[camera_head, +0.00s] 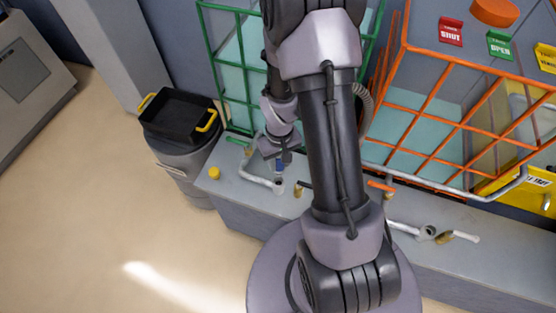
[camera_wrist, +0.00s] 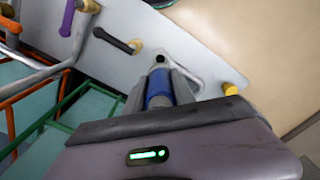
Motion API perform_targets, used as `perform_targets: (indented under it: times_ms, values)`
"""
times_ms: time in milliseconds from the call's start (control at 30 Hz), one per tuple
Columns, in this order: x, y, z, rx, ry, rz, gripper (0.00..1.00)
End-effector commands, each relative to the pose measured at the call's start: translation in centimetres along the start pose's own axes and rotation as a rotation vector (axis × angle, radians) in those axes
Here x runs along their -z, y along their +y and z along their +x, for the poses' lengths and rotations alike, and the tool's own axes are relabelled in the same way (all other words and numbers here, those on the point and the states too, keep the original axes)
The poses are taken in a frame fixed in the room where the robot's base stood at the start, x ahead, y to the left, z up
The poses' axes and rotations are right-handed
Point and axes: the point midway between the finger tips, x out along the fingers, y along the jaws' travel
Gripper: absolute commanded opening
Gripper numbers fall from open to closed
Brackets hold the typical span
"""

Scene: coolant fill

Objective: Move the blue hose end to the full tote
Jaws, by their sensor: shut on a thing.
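My gripper (camera_wrist: 160,78) is shut on the blue hose end (camera_wrist: 159,92), which lies between the two dark fingers in the wrist view. In the head view the blue hose end (camera_head: 279,166) shows small below my gripper (camera_head: 273,153), above a grey pipe fitting (camera_head: 278,188). In the wrist view the dark opening of this fitting (camera_wrist: 161,57) lies just beyond the hose tip; I cannot tell whether they touch. A green-caged tote (camera_head: 205,55) with pale teal liquid stands behind. An orange-caged tote (camera_head: 437,52) on the right shows teal liquid lower down.
A grey ledge (camera_head: 240,208) runs along the front of the totes. It carries a yellow cap (camera_head: 214,173), a black-handled valve (camera_head: 304,186) and another pipe fitting (camera_head: 427,233). A black tray (camera_head: 178,113) sits on a grey bin at left. Open floor (camera_head: 110,210) lies front left.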

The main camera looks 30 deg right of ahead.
Motion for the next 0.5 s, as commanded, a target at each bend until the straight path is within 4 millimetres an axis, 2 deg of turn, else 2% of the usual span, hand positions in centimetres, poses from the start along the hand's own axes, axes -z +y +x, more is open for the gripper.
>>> perform_targets:
  times_ms: [300, 500]
  values:
    - [0.0, 0.0, 4.4, 0.0, 0.0, 0.0, 0.05]
    - [0.0, 0.0, 5.3, 0.0, 0.0, 0.0, 0.05]
